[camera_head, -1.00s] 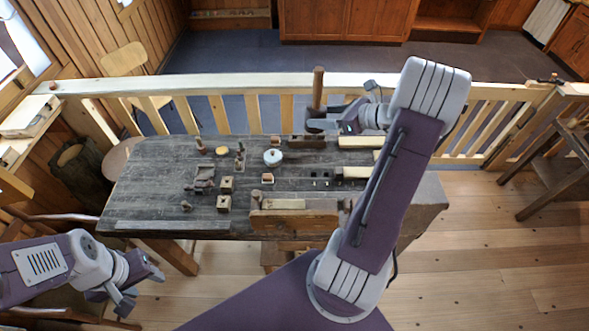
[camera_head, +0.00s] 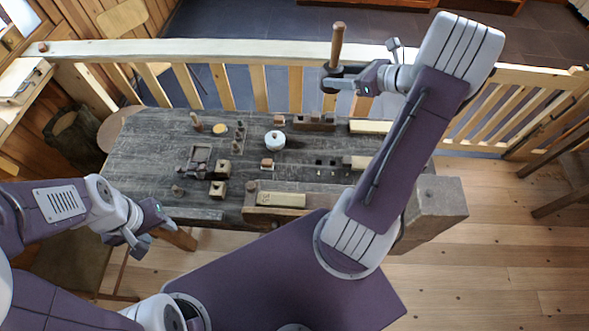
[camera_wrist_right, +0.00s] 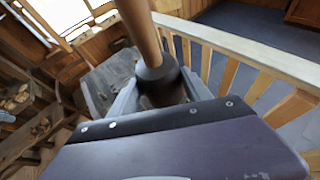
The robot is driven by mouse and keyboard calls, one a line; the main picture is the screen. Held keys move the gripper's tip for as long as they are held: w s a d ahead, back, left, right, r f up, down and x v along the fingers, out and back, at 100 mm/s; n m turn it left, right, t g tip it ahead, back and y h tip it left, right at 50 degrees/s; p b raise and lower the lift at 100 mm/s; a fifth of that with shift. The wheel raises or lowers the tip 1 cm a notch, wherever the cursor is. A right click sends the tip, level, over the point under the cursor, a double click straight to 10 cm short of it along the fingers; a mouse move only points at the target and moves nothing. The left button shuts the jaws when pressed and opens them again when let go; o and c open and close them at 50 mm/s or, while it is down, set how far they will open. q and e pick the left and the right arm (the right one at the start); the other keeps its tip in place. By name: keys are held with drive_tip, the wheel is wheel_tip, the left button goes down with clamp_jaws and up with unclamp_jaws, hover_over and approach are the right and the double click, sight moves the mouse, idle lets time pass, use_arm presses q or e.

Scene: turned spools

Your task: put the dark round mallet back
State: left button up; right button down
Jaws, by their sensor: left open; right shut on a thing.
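The mallet has a brown wooden handle (camera_head: 338,45) and a dark round head (camera_head: 328,72). It is held upright, handle up, beyond the far edge of the workbench and in front of the pale railing. My right gripper (camera_head: 346,84) is shut on it around the head. In the right wrist view the handle (camera_wrist_right: 141,28) rises from the dark head (camera_wrist_right: 156,78) between the two fingers (camera_wrist_right: 160,98); the lower part of the head is partly hidden by my gripper. My left gripper (camera_head: 143,238) is open and empty, off the near left corner of the bench.
The dark grey workbench (camera_head: 140,165) carries a white round pot (camera_head: 275,141), small wooden blocks (camera_head: 219,189), a grey tool (camera_head: 196,165) and a long plane-like wooden piece (camera_head: 280,200). The pale railing (camera_head: 230,50) runs behind it. Bare bench lies at the left.

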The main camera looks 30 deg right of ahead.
sight(337, 93)
drive_tip(key=f+b, duration=0.3)
drive_tip(key=f, duration=0.1)
drive_tip(key=shift+s+a, duration=0.35)
wheel_tip(337, 93, down, 26)
drive_tip(key=b, duration=2.6)
drive_tip(key=shift+w+d, duration=0.3)
drive_tip(key=shift+w, duration=0.05)
drive_tip(key=a+f, duration=0.2)
drive_tip(key=a, duration=0.2)
drive_tip(key=w+a+f+b, duration=0.1)
drive_tip(key=a+f, duration=0.1)
drive_tip(key=a, duration=0.1)
drive_tip(key=a+f+b, duration=0.1)
drive_tip(key=a+f, duration=0.2)
drive_tip(key=a, duration=0.1)
drive_tip(key=shift+w+a, duration=0.25)
drive_tip(key=shift+a, duration=0.1)
wheel_tip(337, 93, down, 4)
drive_tip(key=shift+s+r+b, duration=0.1)
drive_tip(key=shift+r+b, duration=0.15)
drive_tip(key=shift+b, duration=0.05)
drive_tip(key=shift+d+f, duration=0.1)
drive_tip(key=shift+f, duration=0.2)
